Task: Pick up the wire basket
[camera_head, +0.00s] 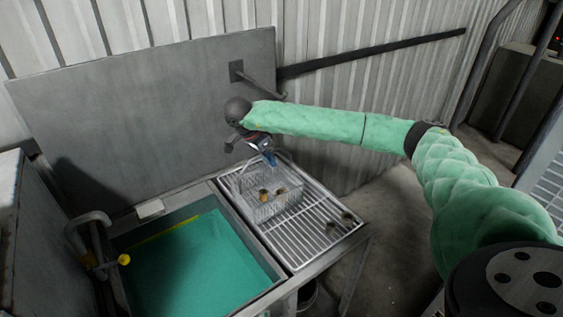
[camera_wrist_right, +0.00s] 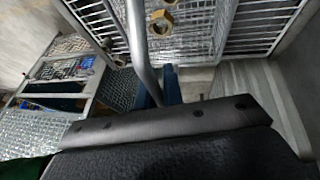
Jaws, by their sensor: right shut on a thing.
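The wire basket (camera_head: 282,208) is a small open mesh box over the slatted metal rack, with a few brass-coloured metal pieces (camera_head: 264,193) inside. I cannot tell whether it rests on the rack or is slightly raised. My right gripper (camera_head: 270,158) reaches down at the basket's far edge, its blue fingertips shut on the basket. In the right wrist view, the blue fingers (camera_wrist_right: 158,88) close around a grey bar, with the basket mesh (camera_wrist_right: 190,48) and a brass nut beyond. The exact grip is partly hidden. My left gripper is not in view.
The metal rack (camera_head: 318,230) has some small dark pieces at its right end. A basin of green liquid (camera_head: 200,265) lies to its left, with a pipe and yellow knob (camera_head: 124,260). An upright grey panel (camera_head: 150,110) stands close behind.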

